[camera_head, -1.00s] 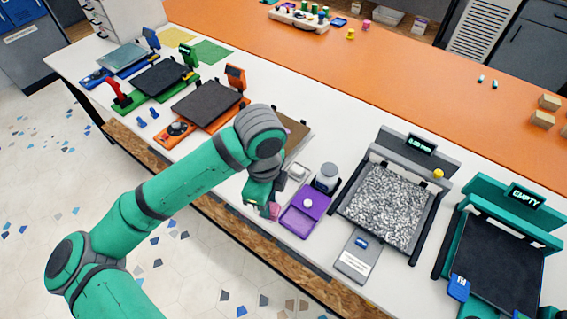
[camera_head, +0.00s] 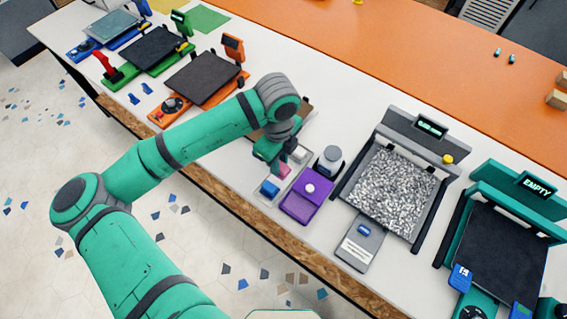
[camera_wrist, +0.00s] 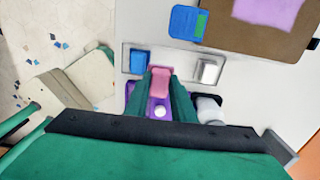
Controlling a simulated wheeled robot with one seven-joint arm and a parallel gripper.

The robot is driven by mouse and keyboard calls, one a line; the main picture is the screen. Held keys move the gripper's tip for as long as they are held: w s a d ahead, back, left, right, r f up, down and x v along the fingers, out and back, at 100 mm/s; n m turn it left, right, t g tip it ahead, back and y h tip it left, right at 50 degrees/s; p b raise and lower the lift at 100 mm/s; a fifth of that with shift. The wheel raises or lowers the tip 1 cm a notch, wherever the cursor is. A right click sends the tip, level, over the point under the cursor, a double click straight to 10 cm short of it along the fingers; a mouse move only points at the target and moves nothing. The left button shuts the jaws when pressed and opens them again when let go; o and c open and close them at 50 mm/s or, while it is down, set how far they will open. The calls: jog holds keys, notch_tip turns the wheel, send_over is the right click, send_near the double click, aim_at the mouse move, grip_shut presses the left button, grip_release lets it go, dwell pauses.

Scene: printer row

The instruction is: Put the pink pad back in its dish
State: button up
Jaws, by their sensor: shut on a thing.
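The pink pad (camera_head: 284,170) is held between the fingers of my gripper (camera_head: 281,162), above the white bench. In the wrist view the pink pad (camera_wrist: 160,78) shows at the fingertips of my gripper (camera_wrist: 160,90), in front of the purple box. A small dish with a blue pad (camera_wrist: 138,62) is at its left, and a dish with a white pad (camera_wrist: 207,71) at its right. The blue pad also shows in the head view (camera_head: 270,188). No empty dish shows clearly; the spot under the pink pad is hidden, and I cannot tell its height.
A purple box (camera_head: 306,198) with a white knob and a grey jar (camera_head: 328,162) stand close by. A tray of grey granules (camera_head: 390,190) stands to the right. A brown board (camera_wrist: 235,35) lies beyond the dishes, with a blue block (camera_wrist: 187,22) by its left edge.

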aim_at(284, 165)
jog(key=w+f, duration=0.1)
jog(key=w+d+f, duration=0.1)
jog(key=f, duration=0.1)
jog(key=shift+w+f, duration=0.15)
jog(key=shift+w, duration=0.15)
jog(key=shift+w+d+f, duration=0.1)
jog(key=shift+f, duration=1.55)
jog(key=shift+f, duration=0.2)
jog(key=o, duration=1)
jog(key=shift+r, duration=0.15)
notch_tip(284, 165, up, 12)
jog(key=shift+r, duration=0.1)
